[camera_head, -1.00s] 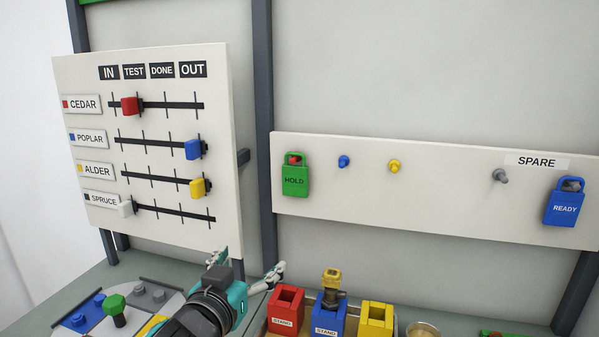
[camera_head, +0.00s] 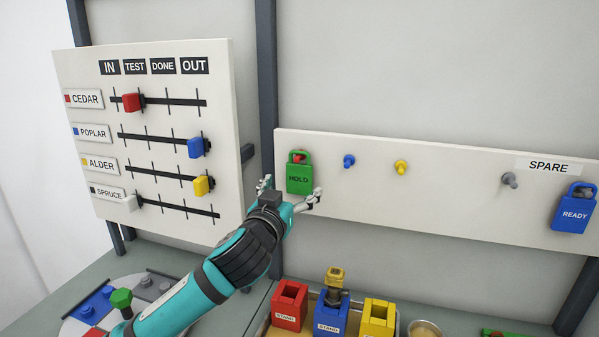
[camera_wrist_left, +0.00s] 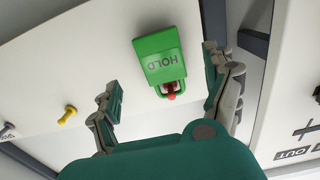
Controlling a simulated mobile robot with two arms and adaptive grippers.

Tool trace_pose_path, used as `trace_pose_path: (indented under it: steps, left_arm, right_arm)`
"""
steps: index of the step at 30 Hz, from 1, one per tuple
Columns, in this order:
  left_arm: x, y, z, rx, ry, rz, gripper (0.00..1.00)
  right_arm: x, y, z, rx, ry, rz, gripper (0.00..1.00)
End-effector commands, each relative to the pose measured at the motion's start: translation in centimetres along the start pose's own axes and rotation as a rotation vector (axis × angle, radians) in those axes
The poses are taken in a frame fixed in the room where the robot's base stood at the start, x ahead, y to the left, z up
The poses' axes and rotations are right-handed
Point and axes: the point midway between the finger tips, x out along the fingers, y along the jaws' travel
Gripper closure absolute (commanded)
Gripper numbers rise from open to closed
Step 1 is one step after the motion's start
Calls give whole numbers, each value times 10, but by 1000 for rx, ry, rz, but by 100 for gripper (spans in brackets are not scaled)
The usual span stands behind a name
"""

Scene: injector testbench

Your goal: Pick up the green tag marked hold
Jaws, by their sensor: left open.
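The green tag marked HOLD (camera_head: 299,178) hangs on a red peg at the left end of the white peg board (camera_head: 430,205). My left gripper (camera_head: 290,190) is just in front of and slightly below the tag, its fingers spread to either side. In the left wrist view the tag (camera_wrist_left: 160,54) appears upside down, ahead of the open fingers (camera_wrist_left: 163,90) and between their lines. No contact with the tag shows. The tag's loop and red peg tip are visible there. My right gripper is out of view.
A blue peg (camera_head: 349,161), a yellow peg (camera_head: 401,167) and a grey peg (camera_head: 510,180) stick out of the board. A blue READY tag (camera_head: 574,214) hangs at the right. The slider board (camera_head: 225,120) stands left; coloured stands (camera_head: 289,305) sit below.

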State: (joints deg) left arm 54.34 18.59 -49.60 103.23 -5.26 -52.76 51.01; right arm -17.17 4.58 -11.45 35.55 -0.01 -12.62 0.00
Motion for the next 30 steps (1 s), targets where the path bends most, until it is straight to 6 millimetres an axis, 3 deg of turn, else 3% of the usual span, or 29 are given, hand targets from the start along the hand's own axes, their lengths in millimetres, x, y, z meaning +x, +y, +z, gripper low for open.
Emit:
trace_pose_path:
  steps: [8,12,21,30]
  left_arm:
    - [32,-3,-9,4,-2,-3,15]
    - [49,-2,-5,1,-2,-2,15]
    - [53,-3,-2,0,-1,-1,15]
    - [53,-3,-2,0,-1,-1,55]
  right_arm:
    - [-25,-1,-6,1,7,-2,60]
    - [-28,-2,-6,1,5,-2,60]
    - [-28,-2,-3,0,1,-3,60]
    - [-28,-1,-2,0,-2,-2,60]
